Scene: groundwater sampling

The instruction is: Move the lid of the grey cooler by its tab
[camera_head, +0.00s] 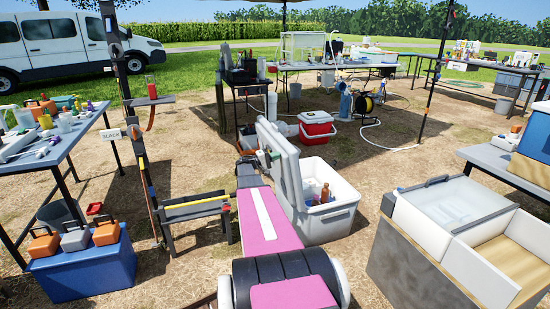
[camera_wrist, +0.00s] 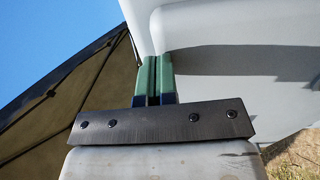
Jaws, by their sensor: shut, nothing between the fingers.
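The grey cooler (camera_head: 335,222) stands on the ground right of my arm, with brown-capped bottles (camera_head: 320,193) inside. Its lid (camera_head: 283,165) stands open, raised steeply on the cooler's left side. My gripper (camera_head: 265,158) is at the lid's left face, partly hidden by my arm. In the wrist view my gripper (camera_wrist: 153,60) shows two green fingers shut together with nothing between them. Their tips are at the pale lid (camera_wrist: 235,65), against it or very close; I cannot tell which. The tab cannot be made out.
A large open-topped box (camera_head: 430,260) stands at the right. A red and white cooler (camera_head: 317,128) is behind the grey one. A low dark rack (camera_head: 195,210) and a blue cooler (camera_head: 85,268) with carriers are at the left. Bare ground lies between the grey cooler and the box.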

